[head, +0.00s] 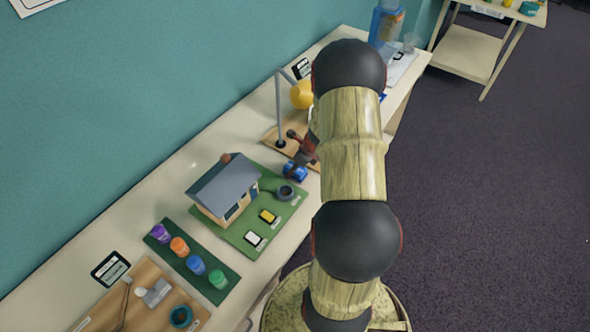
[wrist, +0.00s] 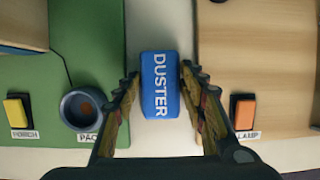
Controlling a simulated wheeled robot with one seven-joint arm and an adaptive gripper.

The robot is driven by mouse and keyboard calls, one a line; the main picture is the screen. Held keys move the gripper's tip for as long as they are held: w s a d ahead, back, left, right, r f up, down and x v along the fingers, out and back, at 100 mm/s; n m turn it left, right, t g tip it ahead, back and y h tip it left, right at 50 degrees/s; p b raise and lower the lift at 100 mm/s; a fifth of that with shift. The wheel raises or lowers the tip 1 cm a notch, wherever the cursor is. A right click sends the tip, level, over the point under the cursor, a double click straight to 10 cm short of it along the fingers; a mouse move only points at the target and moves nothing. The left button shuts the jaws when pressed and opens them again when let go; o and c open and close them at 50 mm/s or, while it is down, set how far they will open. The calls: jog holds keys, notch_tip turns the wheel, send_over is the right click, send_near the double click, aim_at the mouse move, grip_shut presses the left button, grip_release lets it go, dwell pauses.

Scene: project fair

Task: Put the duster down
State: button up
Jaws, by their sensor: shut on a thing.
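The duster (wrist: 159,88) is a blue block with white lettering that reads DUSTER. In the wrist view it lies between the two fingers of my gripper (wrist: 159,110), which is shut on it. In the head view the duster (head: 294,172) shows as a small blue shape at my gripper (head: 297,165), partly hidden by the gripper. It is over the strip of pale table (head: 130,215) between the green house board and the wooden lamp board. I cannot tell whether it touches the table.
The green board (wrist: 60,140) carries a model house (head: 226,190), a round dark cup (wrist: 82,108) and a yellow button. The wooden board (wrist: 265,85) has an orange button (wrist: 244,113) and a lamp (head: 279,110). Coloured pots (head: 180,247) stand on a dark mat nearer me.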

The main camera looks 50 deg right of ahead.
jog(key=o, duration=1.3)
jog(key=shift+f, duration=0.1)
